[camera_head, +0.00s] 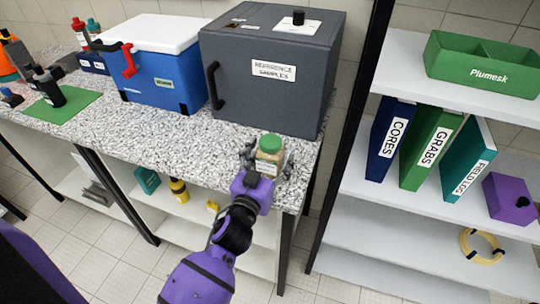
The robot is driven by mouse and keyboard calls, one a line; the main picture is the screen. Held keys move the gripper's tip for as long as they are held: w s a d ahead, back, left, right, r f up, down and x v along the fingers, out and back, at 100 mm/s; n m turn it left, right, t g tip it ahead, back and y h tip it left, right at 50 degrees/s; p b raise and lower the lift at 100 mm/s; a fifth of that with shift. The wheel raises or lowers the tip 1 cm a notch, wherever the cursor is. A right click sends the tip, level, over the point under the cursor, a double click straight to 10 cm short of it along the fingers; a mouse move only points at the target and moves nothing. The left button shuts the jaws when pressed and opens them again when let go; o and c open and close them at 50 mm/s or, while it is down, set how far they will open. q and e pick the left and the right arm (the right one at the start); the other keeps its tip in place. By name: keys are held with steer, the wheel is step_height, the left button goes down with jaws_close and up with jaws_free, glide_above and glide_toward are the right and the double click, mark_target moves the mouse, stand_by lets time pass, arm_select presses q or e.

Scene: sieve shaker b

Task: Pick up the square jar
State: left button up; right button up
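The square jar (270,158) has a green lid and clear walls with tan contents. It stands upright near the front right edge of the speckled counter (190,148). My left gripper (268,163) reaches in from the front, with one dark finger on each side of the jar. The fingers look spread, with a slight gap at the left side; contact on the right is hard to tell. The gripper's purple body hides the jar's lower front. My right gripper is not in view.
A grey "Reference samples" box (235,92) stands close behind the jar. A blue cooler (160,92) with a white lid is left of it. A black-framed shelf unit (400,215) with binders (428,150) stands at right. The counter left of the jar is clear.

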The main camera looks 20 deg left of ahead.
arm_select(q)
steer(key=shift+s, duration=0.1)
steer(key=c, duration=1.6)
steer(key=shift+r, duration=0.1)
